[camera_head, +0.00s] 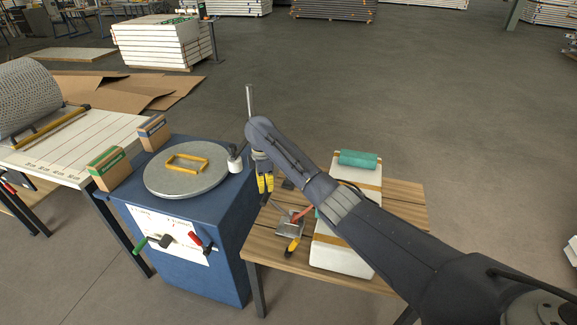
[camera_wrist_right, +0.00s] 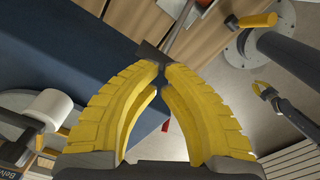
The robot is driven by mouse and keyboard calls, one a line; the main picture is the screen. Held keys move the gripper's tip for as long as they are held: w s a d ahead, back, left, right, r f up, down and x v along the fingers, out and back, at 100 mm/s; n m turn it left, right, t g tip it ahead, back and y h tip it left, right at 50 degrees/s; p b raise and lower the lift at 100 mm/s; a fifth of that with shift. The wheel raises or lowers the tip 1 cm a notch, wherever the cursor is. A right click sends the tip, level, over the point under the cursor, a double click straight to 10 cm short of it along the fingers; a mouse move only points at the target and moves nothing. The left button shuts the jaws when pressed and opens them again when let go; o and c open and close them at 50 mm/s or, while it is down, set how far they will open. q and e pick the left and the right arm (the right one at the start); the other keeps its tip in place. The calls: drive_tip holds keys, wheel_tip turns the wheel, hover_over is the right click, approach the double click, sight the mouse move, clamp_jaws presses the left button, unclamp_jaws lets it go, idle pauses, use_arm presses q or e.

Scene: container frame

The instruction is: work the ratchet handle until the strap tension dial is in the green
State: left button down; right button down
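The ratchet (camera_head: 290,222) is a grey metal piece with a yellow handle grip (camera_head: 293,244), near the front left of the wooden table (camera_head: 268,250). A red part (camera_head: 302,213) sits beside it, against a white strapped box (camera_head: 342,258). A readable tension dial does not show. My right gripper (camera_head: 265,184) hangs above the table's left edge, behind the ratchet and apart from it. In the right wrist view its yellow fingers (camera_wrist_right: 163,72) meet at the tips with nothing clearly held. A small gripper, seemingly my left (camera_wrist_right: 261,89), shows there; its opening is unclear.
Left of the table stands a blue machine (camera_head: 217,276) with a round grey turntable (camera_head: 165,190), a yellow frame, a white roll (camera_head: 234,165) and levers. A teal roll (camera_head: 357,158) lies on the white box. My right forearm crosses over the box.

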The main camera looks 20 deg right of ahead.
drive_tip(key=shift+w+a+f, duration=0.65)
drive_tip(key=shift+a+f, duration=0.3)
drive_tip(key=shift+f, duration=4.25)
wheel_tip(320, 180, up, 12)
drive_tip(key=shift+r, duration=0.15)
drive_tip(key=shift+w, duration=0.1)
drive_tip(key=d+r, duration=0.4)
drive_tip(key=shift+s+a+f+m, duration=0.25)
drive_tip(key=shift+a+f+m, duration=0.1)
drive_tip(key=shift+f+m, duration=0.65)
drive_tip(key=shift+s+a+f+m, duration=0.3)
drive_tip(key=shift+a+f+m, duration=0.05)
drive_tip(key=shift+f+m, duration=0.65)
drive_tip(key=shift+s+a+f+m, duration=0.25)
drive_tip(key=shift+a+f+m, duration=0.1)
drive_tip(key=shift+f+m, duration=0.65)
